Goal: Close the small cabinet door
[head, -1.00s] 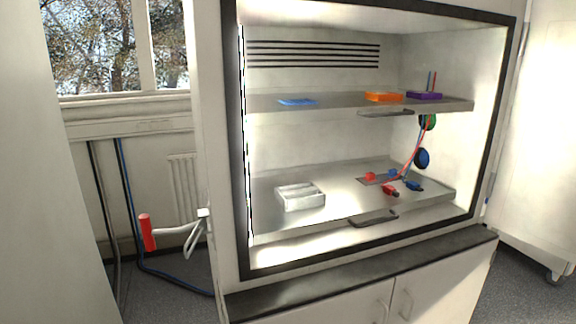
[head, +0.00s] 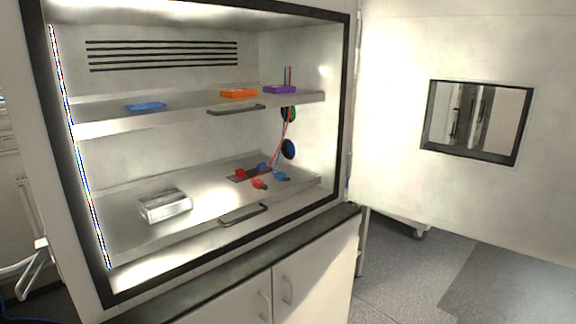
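The open cabinet (head: 352,60) stands at the left and middle of the head view, its dark-edged opening facing me. A large white door panel (head: 400,200) with a small dark-framed window (head: 475,122) stands wide open at the right. Its left edge meets the cabinet's right side, where hinge parts seem to show. The door's right end runs out of the picture. A metal latch arm (head: 32,275) sticks out at the cabinet's left side, partly cut off. Neither of my grippers is in view.
Inside, the upper shelf (head: 190,115) holds blue, orange and purple trays, and the lower shelf (head: 215,205) holds a metal holder (head: 165,206) and red and blue clips. Closed cupboard doors (head: 315,275) are below. Grey floor (head: 400,275) is clear at the lower right.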

